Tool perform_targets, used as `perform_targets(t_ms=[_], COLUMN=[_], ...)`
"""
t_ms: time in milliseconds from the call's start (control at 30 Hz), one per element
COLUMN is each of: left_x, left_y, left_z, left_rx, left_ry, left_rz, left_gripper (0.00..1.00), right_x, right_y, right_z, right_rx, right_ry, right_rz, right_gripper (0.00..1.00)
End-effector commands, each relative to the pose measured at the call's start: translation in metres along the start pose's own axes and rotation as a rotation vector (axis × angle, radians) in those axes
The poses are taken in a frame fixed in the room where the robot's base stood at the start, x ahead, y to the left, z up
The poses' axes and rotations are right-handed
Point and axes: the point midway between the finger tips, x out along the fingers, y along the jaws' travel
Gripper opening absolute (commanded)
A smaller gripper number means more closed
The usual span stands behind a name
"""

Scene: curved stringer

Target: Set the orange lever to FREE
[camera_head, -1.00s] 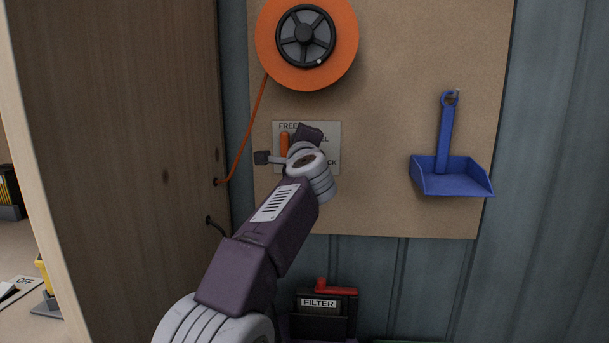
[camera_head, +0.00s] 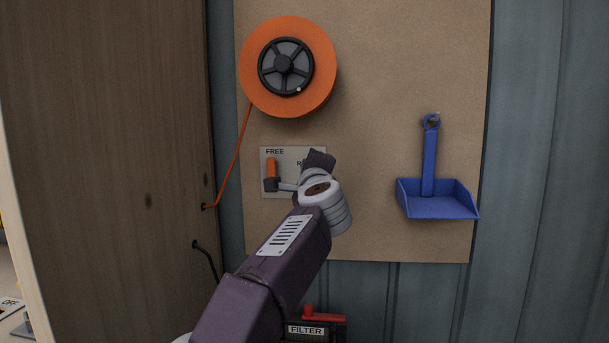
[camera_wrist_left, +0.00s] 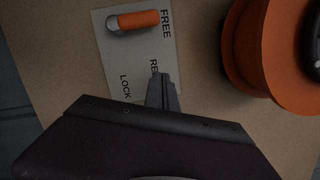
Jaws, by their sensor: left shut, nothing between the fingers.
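The orange lever (camera_head: 271,168) sits on a pale label plate (camera_head: 293,161) on the board. Its handle points up toward the word FREE; in the left wrist view the orange handle (camera_wrist_left: 138,19) lies along the plate, its end beside FREE. My left gripper is shut and empty in the left wrist view (camera_wrist_left: 161,84), its fingertips over part of the REEL word, apart from the lever. LOCK is readable in the wrist view. My right gripper is not in view.
An orange reel (camera_head: 316,75) hangs above the plate, its cord running down to the wooden panel (camera_head: 110,130) at left. A blue dustpan (camera_head: 437,205) hangs at right. A box marked FILTER (camera_head: 306,330) with a red handle stands below. The board between plate and dustpan is clear.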

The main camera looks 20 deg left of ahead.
Motion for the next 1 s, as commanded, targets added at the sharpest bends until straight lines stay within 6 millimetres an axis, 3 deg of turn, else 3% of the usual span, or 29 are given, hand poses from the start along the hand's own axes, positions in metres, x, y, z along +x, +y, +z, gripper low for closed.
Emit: perform_targets(t_ms=[200,367,1000], left_x=[-0.049,-0.068,-0.073], left_y=[-0.002,-0.004,-0.005], left_z=[0.000,0.001,0.001], left_rx=[-0.001,0.000,0.000], left_ry=[0.000,-0.001,-0.002], left_rz=[-0.001,0.001,0.002], left_gripper=[0.00,0.00,0.00], right_x=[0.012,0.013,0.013], right_y=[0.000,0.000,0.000], right_z=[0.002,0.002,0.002], right_rx=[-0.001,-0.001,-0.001], right_ry=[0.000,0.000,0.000], right_rz=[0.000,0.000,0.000], right_gripper=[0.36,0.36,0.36])
